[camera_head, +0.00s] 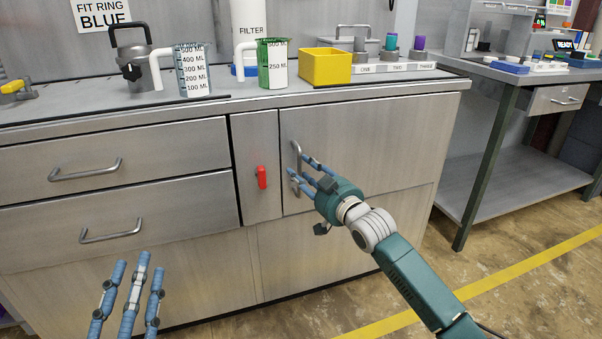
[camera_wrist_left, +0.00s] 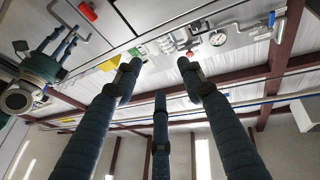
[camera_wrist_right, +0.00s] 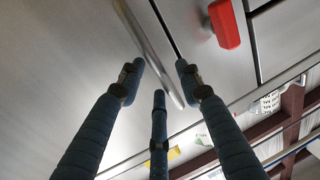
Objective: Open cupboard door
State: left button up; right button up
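The grey cupboard door (camera_head: 385,150) is shut, flush with the cabinet front in the head view. Its upright metal handle (camera_head: 296,160) is at the door's left edge. My right gripper (camera_head: 303,170) is at the handle, its blue fingers pointing left at it. In the right wrist view the handle (camera_wrist_right: 146,45) runs between the spread fingers, which are open; I cannot tell whether they touch it.
A red latch (camera_head: 262,177) sits on the narrow panel left of the door. Two drawers (camera_head: 190,148) are further left. The counter carries measuring jugs (camera_head: 193,72) and a yellow bin (camera_head: 325,68). A workbench (camera_head: 510,82) stands at the right, with open floor before it.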

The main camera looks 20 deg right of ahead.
pick_arm(q)
jog(key=shift+s+r+t+h, duration=0.2)
jog(key=shift+s+r+t, duration=0.1)
jog(key=shift+r, duration=0.35)
jog(key=shift+s+r+t+h, duration=0.2)
jog(key=shift+r+t, duration=0.1)
jog(key=shift+r, duration=0.35)
pick_arm(e)
jog(key=shift+x, duration=0.8)
grip_shut()
pick_arm(q)
jog(key=shift+f, duration=0.15)
pick_arm(e)
jog(key=shift+s, duration=0.1)
